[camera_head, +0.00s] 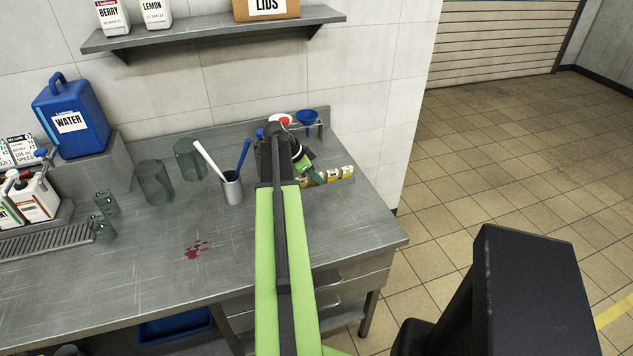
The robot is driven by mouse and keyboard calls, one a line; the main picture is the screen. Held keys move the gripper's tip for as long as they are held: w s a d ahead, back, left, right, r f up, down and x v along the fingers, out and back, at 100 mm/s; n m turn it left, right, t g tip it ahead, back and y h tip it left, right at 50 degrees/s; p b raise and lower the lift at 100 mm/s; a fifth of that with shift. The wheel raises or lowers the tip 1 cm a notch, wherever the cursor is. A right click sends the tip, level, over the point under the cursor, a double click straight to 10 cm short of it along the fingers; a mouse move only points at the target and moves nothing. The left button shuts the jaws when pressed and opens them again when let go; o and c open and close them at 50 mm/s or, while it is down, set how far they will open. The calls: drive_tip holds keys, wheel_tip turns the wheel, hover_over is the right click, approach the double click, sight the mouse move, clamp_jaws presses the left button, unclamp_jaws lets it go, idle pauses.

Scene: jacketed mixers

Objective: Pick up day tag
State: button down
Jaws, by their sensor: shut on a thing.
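Several small yellow-and-white day tags (336,175) stand in a row at the right rear of the steel counter. My gripper (313,177) reaches down at the left end of this row. Its green fingers are shut on a day tag. The held tag is mostly hidden by the fingers, and I cannot tell whether it is clear of the counter.
Behind my gripper a rack holds a blue funnel (307,118) and a red-and-white one (282,120). A steel cup (232,188) with a white and a blue utensil stands to the left. A red spill (196,249) marks the counter (150,260). The front right counter is clear.

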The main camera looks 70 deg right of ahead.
drive_tip(key=r+p, duration=0.5)
drive_tip(key=shift+s+a+r, duration=0.1)
drive_tip(key=shift+s+a, duration=0.1)
drive_tip(key=shift+a, duration=0.05)
drive_tip(key=s+a+r+p, duration=0.5)
drive_tip(key=s+a+p, duration=0.1)
drive_tip(key=s+a, duration=0.1)
drive_tip(key=shift+a+r, duration=0.4)
drive_tip(key=shift+a, duration=0.4)
